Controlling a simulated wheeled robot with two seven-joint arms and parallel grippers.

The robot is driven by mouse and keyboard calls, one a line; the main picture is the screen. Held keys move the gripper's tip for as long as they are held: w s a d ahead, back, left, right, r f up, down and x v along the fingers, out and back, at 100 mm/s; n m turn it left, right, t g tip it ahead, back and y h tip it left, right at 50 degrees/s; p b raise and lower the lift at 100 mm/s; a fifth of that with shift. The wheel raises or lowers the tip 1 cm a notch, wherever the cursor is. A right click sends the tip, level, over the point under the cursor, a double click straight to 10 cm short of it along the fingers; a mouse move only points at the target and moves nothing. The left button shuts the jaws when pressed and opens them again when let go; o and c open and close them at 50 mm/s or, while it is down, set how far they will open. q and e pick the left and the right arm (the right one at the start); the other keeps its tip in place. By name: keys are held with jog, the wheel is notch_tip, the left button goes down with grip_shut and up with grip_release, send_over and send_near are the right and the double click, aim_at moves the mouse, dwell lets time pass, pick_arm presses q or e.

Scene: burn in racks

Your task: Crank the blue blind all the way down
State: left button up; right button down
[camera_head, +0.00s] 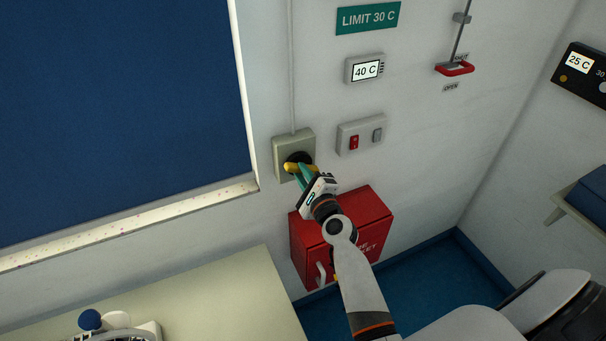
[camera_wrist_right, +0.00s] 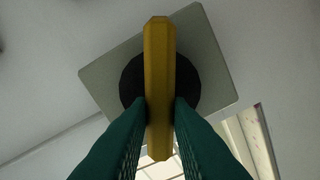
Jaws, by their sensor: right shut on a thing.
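The blue blind (camera_head: 115,110) fills the window at the left in the head view. It covers the visible opening down close to the pale sill (camera_head: 130,222). The crank box (camera_head: 282,143) is a beige square plate on the wall right of the window, with a black hub and a yellow crank handle (camera_head: 291,167). In the right wrist view the yellow handle (camera_wrist_right: 159,70) crosses the black hub (camera_wrist_right: 190,82) on the plate (camera_wrist_right: 215,60). My right gripper (camera_head: 302,172) has its green fingers shut on the yellow handle; they also show in the wrist view (camera_wrist_right: 160,112). My left gripper is out of view.
A red cabinet (camera_head: 370,222) hangs just below the crank box. A switch box (camera_head: 361,135), a display reading 40 C (camera_head: 366,69) and a red lever handle (camera_head: 455,69) are on the wall to the right. A pale table (camera_head: 225,300) stands below the window.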

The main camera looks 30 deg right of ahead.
jog(key=shift+f, duration=0.1)
jog(key=c, duration=1.3)
grip_release()
jog(key=s, duration=1.2)
jog(key=shift+a, duration=0.4)
